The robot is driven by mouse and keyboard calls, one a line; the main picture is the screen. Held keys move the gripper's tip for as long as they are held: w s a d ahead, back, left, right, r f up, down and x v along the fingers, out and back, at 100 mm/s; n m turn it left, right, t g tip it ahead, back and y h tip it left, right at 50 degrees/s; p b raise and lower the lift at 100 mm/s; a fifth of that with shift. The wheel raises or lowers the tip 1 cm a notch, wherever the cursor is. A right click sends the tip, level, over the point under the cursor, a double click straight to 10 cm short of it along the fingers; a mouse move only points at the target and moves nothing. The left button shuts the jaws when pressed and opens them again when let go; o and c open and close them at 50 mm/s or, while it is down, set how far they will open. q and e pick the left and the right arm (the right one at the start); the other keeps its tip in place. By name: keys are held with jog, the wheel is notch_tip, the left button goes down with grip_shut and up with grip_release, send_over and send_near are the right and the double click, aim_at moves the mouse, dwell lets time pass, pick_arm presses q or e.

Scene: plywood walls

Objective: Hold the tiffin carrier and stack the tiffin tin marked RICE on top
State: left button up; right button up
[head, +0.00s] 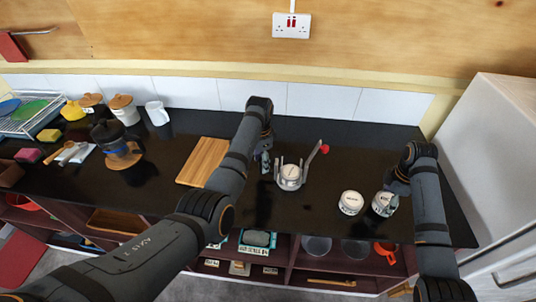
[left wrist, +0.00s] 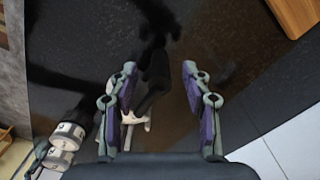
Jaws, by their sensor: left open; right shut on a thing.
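The tiffin carrier (head: 290,184) stands on the dark counter, with a pale tin between its uprights and a raised arm ending in a red knob (head: 325,149). My left gripper (head: 265,164) is open and empty, just left of the carrier in the head view; its parted fingers show in the left wrist view (left wrist: 160,85). My right gripper (head: 393,192) is shut on a pale tiffin tin (head: 383,204) at the right. Another pale tin (head: 350,203) stands just left of it. The markings on the tins are too small to read.
A wooden board (head: 203,161) lies left of my left gripper. A coffee press (head: 117,142), a white mug (head: 157,113), lidded pots and a dish rack (head: 30,113) stand further left. A white cabinet (head: 495,165) bounds the right. The counter between carrier and tins is clear.

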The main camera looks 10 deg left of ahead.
pick_arm(q)
jog(key=shift+c, duration=0.4)
grip_shut()
dwell(0.4)
grip_release()
grip_shut()
dwell(0.3)
pick_arm(e)
jog(key=shift+r, duration=0.1)
dwell(0.5)
